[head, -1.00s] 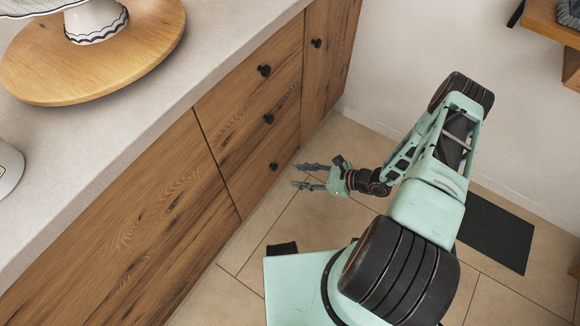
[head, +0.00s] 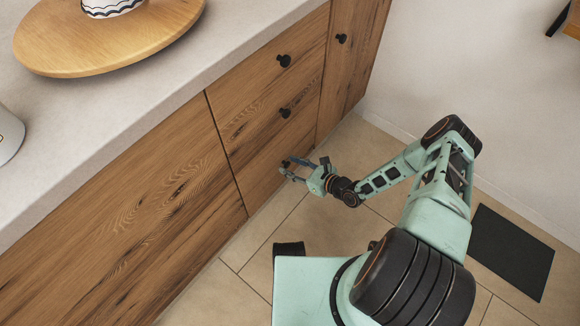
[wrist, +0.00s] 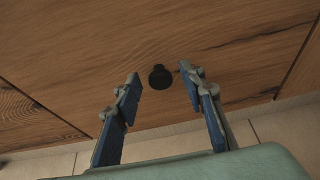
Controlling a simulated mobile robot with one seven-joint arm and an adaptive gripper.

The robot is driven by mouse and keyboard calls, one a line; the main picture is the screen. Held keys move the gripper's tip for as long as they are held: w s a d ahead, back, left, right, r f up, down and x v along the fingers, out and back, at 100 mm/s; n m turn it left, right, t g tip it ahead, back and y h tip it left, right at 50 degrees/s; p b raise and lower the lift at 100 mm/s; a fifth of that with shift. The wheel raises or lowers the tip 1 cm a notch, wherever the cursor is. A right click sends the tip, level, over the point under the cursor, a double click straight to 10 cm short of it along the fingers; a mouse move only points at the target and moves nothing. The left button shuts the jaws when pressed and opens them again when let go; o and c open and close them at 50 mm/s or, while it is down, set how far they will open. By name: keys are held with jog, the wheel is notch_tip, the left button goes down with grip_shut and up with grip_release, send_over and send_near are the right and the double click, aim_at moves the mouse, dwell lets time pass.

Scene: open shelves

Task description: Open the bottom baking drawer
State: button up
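The bottom drawer (head: 267,171) is the lowest of a stack of wooden drawer fronts and looks closed. Its black round knob (wrist: 160,77) shows in the wrist view, ahead of and between my two blue fingers. My gripper (wrist: 158,90) is open, with a finger on each side of the knob and a gap to each. In the head view my gripper (head: 290,170) is low at the drawer front, and its fingers partly hide the knob. I cannot tell how far the fingertips are from the wood.
Two upper drawer knobs, the top one (head: 284,61) and the middle one (head: 285,112), stick out above my gripper. A tall door (head: 352,70) is to the right. A dark mat (head: 511,252) lies at right.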

jog(key=shift+w+a+f, duration=0.1)
jog(key=shift+w+a, duration=0.1)
jog(key=shift+a, duration=0.05)
jog(key=shift+c, duration=0.5)
grip_shut()
